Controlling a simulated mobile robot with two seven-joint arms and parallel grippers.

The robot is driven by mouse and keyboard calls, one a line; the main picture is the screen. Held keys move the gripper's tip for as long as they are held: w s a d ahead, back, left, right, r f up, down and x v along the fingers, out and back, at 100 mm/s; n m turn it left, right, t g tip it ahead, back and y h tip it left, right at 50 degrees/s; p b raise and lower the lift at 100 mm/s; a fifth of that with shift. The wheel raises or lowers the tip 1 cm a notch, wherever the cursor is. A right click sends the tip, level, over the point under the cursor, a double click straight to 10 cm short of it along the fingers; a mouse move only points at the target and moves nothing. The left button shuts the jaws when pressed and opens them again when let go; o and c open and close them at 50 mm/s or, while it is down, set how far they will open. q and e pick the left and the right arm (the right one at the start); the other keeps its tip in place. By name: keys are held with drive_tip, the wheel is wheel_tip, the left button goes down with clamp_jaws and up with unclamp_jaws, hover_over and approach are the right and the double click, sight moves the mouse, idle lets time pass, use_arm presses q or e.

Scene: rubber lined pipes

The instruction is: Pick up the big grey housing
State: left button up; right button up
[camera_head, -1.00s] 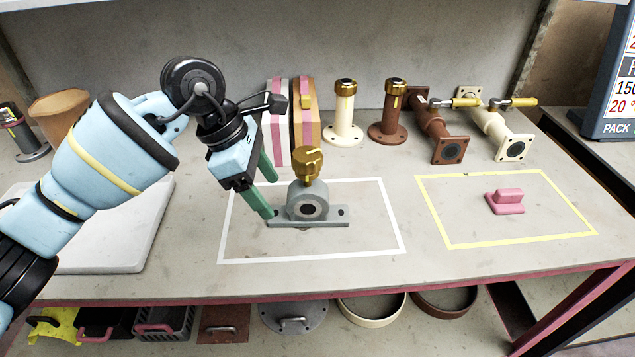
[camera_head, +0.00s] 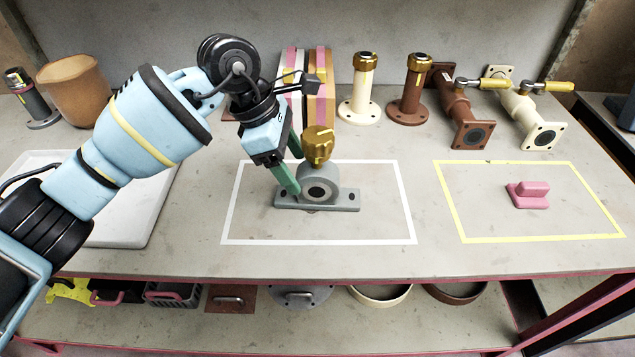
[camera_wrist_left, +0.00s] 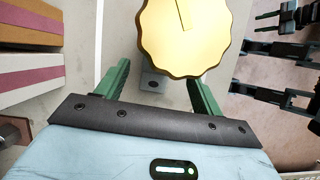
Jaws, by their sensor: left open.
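The big grey housing (camera_head: 344,201) stands upright on its flat base inside the white-outlined area of the table, with a gold knob (camera_head: 318,146) on top. My left gripper (camera_head: 293,168) is open at the housing's left and rear side, its green fingers pointing down. One fingertip overlaps the housing's left side in the head view; contact cannot be told. In the left wrist view, the gold knob (camera_wrist_left: 184,35) covers most of the housing, and part of the grey base (camera_wrist_left: 153,84) shows between the open fingers (camera_wrist_left: 160,85).
A pink block (camera_head: 527,195) lies inside the yellow outline at right. Pipes with flanges (camera_head: 410,95) stand along the back, beside striped blocks (camera_head: 320,95). A white board (camera_head: 125,225) lies at left under my arm. Several containers sit on the lower shelf. The yellow-outlined area is otherwise clear.

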sight(303, 180)
use_arm(q)
drive_tip(key=x, duration=0.5)
drive_tip(key=shift+a, duration=0.1)
drive_tip(key=shift+c, duration=0.5)
clamp_jaws()
